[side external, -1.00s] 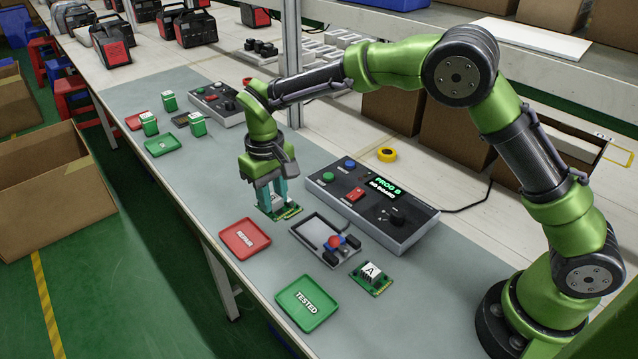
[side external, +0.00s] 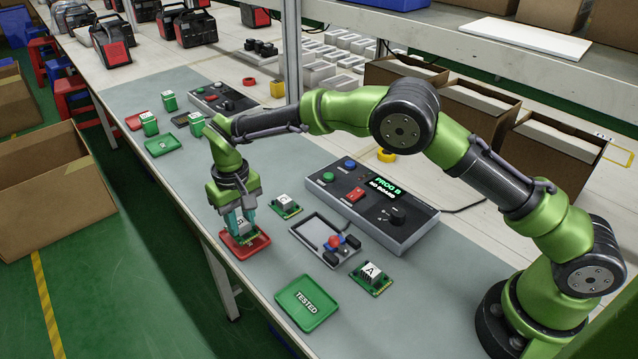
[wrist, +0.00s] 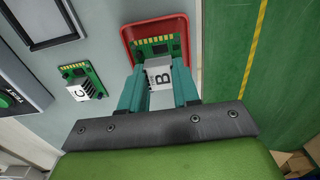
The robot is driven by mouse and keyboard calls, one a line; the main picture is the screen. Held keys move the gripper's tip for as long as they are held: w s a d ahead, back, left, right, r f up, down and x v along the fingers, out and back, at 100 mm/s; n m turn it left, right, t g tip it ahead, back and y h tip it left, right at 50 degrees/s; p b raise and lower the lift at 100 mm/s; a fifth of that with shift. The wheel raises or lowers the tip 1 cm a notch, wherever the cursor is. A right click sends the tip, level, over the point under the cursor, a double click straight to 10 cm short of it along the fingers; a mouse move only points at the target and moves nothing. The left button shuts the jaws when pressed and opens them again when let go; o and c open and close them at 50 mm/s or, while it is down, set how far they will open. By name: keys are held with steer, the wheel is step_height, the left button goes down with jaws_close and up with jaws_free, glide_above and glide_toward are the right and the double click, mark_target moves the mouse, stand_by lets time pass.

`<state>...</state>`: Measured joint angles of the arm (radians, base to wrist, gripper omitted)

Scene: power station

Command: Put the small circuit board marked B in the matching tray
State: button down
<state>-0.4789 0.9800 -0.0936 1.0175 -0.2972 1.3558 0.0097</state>
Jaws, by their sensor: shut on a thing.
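My gripper (side external: 241,229) is shut on the small green circuit board marked B (side external: 244,224) by its pale block. It holds the board over the red tray (side external: 240,255) at the table's front edge. In the wrist view, my gripper (wrist: 158,82) has the B block (wrist: 159,76) between its teal fingers, and the board's green edge lies within the red tray's (wrist: 127,36) outline. I cannot tell whether the board touches the tray floor. The tray's label is hidden now; it read REPAIR earlier. A green tray marked TESTED (side external: 290,298) lies empty to the right.
Board C (side external: 285,206) lies behind the red tray, and board A (side external: 371,276) lies to the right. A grey fixture (side external: 317,237) with red and blue knobs sits between them, before a control box (side external: 355,205) reading PROG B, NO BOARD. Stools and a carton stand beyond the edge.

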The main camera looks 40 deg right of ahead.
steer(key=shift+f, duration=1.05)
steer(key=shift+f, duration=0.1)
steer(key=c, duration=1.1)
jaws_free()
